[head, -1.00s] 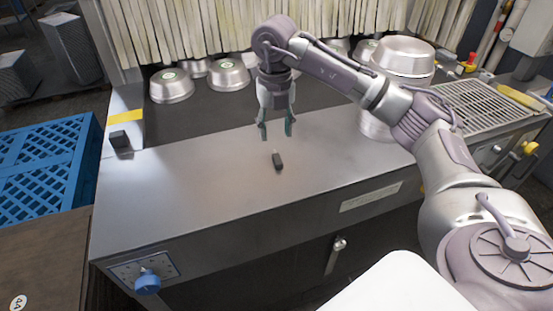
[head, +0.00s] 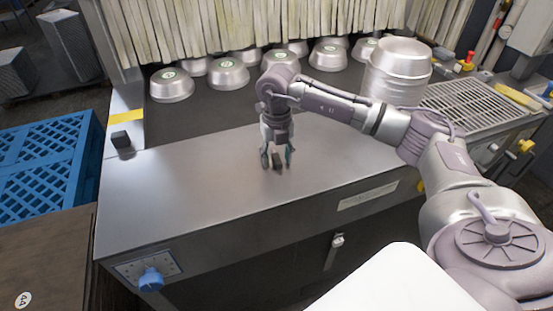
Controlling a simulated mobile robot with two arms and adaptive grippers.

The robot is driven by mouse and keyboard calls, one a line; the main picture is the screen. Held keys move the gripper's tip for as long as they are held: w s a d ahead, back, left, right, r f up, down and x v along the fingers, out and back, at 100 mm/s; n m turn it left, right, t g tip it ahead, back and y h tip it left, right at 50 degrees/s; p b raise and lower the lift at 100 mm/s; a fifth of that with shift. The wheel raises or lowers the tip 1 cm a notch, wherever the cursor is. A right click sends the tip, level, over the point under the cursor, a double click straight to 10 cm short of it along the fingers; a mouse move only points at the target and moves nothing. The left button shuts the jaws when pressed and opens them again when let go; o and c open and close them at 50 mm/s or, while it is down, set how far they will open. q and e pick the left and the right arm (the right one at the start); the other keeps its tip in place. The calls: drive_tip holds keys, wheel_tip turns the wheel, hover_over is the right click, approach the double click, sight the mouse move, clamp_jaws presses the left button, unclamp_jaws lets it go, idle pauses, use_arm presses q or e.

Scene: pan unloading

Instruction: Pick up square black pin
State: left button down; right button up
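A small black pin (head: 277,161) stands on the steel counter (head: 190,185). My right gripper (head: 277,162) is lowered over it, pointing down, with one finger on each side of the pin. The fingers look open, with a gap between them and the pin. The pin's upper end is close below the gripper's palm. Another small black block (head: 120,139) sits at the counter's left edge, by a yellow strip. My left gripper is not in view.
Several upturned metal pans (head: 228,74) sit on the dark belt behind, below a strip curtain (head: 240,25). Stacked pans (head: 398,70) stand at the right, beside a metal grate (head: 475,105). A blue crate (head: 45,160) is at the left. The counter's front left is clear.

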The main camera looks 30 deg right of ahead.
clamp_jaws()
